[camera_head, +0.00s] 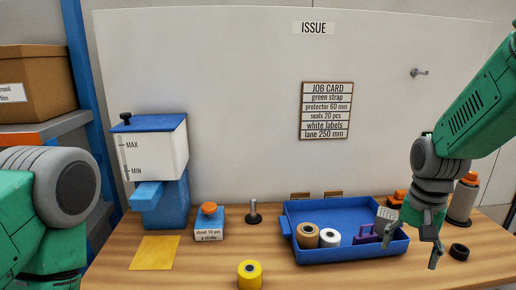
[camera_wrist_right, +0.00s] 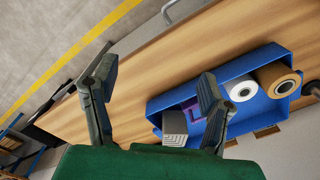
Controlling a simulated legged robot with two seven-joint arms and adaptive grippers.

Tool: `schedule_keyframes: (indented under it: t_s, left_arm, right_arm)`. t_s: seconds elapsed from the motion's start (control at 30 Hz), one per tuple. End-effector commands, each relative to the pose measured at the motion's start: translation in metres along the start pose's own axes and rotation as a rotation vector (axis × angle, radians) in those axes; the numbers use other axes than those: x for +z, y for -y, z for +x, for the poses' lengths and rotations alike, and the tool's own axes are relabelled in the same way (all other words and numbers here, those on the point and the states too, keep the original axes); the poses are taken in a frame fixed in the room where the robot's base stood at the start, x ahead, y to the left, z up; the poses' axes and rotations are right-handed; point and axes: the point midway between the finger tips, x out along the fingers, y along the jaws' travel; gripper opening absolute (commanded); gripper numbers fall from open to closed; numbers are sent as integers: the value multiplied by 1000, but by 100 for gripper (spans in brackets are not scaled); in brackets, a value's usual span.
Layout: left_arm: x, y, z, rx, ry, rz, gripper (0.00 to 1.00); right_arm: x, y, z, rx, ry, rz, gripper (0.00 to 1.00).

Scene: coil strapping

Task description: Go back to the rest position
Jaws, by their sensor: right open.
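My right gripper (camera_head: 428,243) hangs over the right end of the blue tray (camera_head: 350,250) in the head view, fingers pointing down.
The tray holds a brown roll (camera_head: 308,236), a white roll (camera_head: 330,238), a purple item (camera_head: 367,235) and a grey ridged block (camera_wrist_right: 174,127). A yellow roll (camera_head: 250,274), blue dispenser (camera_head: 163,195) and dark spool (camera_head: 463,203) stand on the table.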

Motion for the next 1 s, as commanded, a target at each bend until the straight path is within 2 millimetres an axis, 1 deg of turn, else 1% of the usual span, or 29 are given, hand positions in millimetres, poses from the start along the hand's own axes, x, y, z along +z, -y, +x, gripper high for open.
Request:
schedule_keyframes:
  t_s: [0.03, 0.07, 0.1, 0.27, 0.37, 0.47, 0.57, 0.67, 0.77, 0.8, 0.87, 0.9, 1.0]
  left_arm:
    - [0, 0, 0, 0, 0, 0, 70]
    - [0, 0, 1, 0, 1, 0, 70]
    - [0, 0, 2, 0, 1, 0, 70]
    - [0, 0, 5, 0, 0, 0, 70]
    - [0, 0, 8, 0, -1, 0, 70]
    - [0, 0, 11, 0, -1, 0, 70]
    - [1, 0, 15, 0, 0, 0, 70]
    - [1, 0, 20, 0, 0, 0, 70]
    - [2, 0, 28, 0, 0, 0, 70]
    - [2, 0, 31, 0, 0, 0, 70]
    - [2, 0, 37, 0, 0, 0, 70]
    - [2, 0, 41, 0, 0, 0, 70]
    - [3, 0, 48, 0, 0, 0, 70]
  right_arm:
    - [0, 0, 0, 0, 0, 0, 68]
    - [2, -1, 6, 3, 1, -5, 68]
    - [4, -3, 15, 6, 1, -15, 68]
    - [9, -8, 47, 16, -4, -55, 68]
    - [16, -14, 70, 22, -9, -88, 68]
    - [27, -22, 96, 28, -15, -129, 68]
    - [41, -33, 128, 36, -20, -180, 68]
    - [59, -47, 165, 45, -22, -243, 68]
    - [88, -68, 211, 53, -21, -331, 68]
    - [104, -79, 231, 55, -19, -378, 68]
    - [133, -99, 261, 54, -15, -455, 68]
    - [152, -112, 278, 50, -15, -505, 68]
    - [195, -139, 305, 33, -14, -617, 68]
